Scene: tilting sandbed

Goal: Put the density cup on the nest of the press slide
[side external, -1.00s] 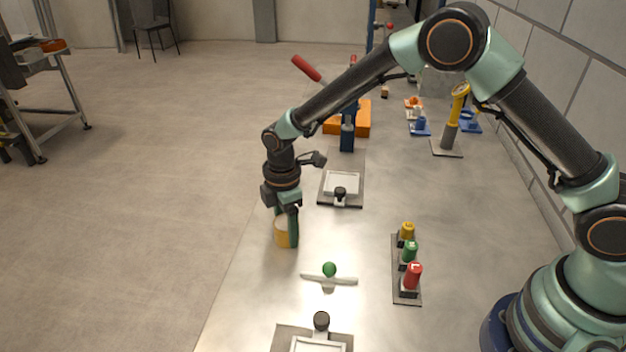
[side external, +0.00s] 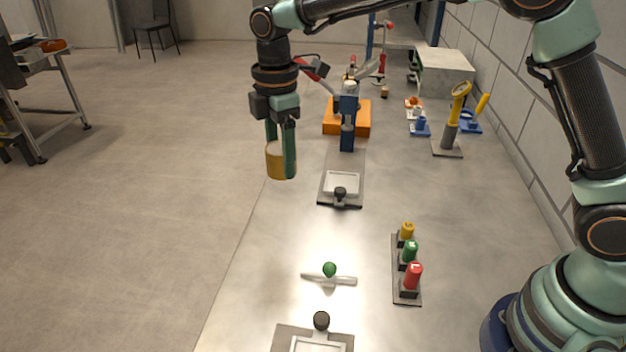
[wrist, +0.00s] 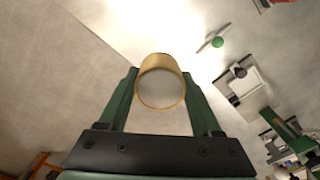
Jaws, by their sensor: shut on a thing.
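The density cup, a brass-yellow open ring shape (side external: 276,164), is held between the green fingers of my gripper (side external: 281,160). In the wrist view the cup (wrist: 161,65) sits upright between both fingers, its round mouth facing the camera. The cup hangs well above the bench, near its left edge. The press (side external: 348,120) has an orange base, a blue column and a red lever. A grey slide plate with a pale square nest (side external: 342,182) and a black knob extends from it toward the camera, right of and below the cup in the picture. The nest looks empty.
A second plate with a pale square (side external: 318,344) lies at the front. A green-knobbed bar (side external: 329,271) lies between the plates. A rack of yellow, green and red cylinders (side external: 407,270) stands to the right. A yellow-topped stand (side external: 450,130) is farther back.

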